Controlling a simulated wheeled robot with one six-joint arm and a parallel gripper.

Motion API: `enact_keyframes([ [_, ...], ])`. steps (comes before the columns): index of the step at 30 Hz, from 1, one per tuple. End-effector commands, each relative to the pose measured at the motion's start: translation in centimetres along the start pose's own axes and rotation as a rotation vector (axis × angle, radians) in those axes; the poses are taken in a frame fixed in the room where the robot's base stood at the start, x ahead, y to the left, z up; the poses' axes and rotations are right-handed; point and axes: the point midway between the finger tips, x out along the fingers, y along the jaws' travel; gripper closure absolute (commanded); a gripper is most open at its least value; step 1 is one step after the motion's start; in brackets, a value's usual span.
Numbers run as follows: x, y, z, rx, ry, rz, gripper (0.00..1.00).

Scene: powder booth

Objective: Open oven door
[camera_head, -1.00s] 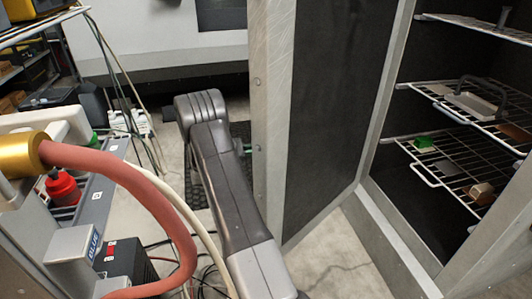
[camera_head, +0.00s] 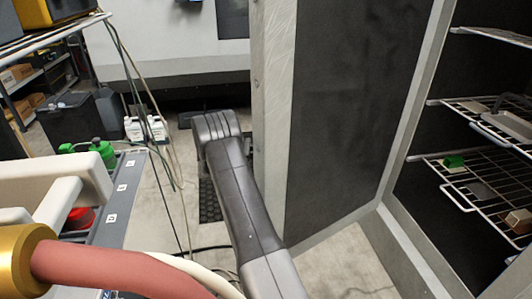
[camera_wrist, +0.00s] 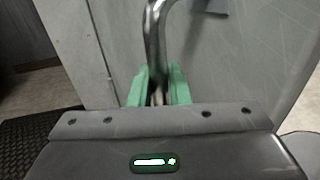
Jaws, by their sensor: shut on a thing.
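The oven door (camera_head: 345,110) stands open in the head view, its dark inner face toward me and its pale edge upright beside my arm. My gripper (camera_wrist: 157,92), with green fingers, is shut on the bent metal door handle (camera_wrist: 153,40) in the wrist view. The door's grey outer face (camera_wrist: 245,65) fills much of that view behind the handle. In the head view my arm reaches along the door's outer side, and the door hides my gripper and the handle. The oven's dark inside (camera_head: 425,195) shows at the right.
Wire racks (camera_head: 500,180) inside the oven hold small parts. A red hose (camera_head: 120,272) with a gold fitting is close at lower left. A grey cart (camera_head: 125,190), hanging cables (camera_head: 135,95) and white jugs (camera_head: 146,128) are left of my arm. Bare floor shows below the door.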

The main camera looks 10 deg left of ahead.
Motion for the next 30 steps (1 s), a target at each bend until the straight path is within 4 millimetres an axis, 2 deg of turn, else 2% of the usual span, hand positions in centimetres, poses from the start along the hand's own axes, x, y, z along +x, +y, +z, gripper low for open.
enact_keyframes([
  [2, 0.2, 0.0, 0.1, 0.001, 0.001, -0.003, 1.0],
  [3, 0.2, 0.1, 0.1, 0.001, 0.001, -0.003, 0.76],
  [5, 0.2, 0.0, 0.1, 0.001, 0.001, -0.002, 0.65],
  [15, -0.4, 0.0, 0.0, 0.001, 0.0, 0.0, 0.65],
  [24, -5.1, 0.1, -0.1, 0.002, 0.0, 0.001, 0.65],
  [30, -7.0, 0.1, 0.0, 0.002, 0.0, -0.002, 0.65],
])
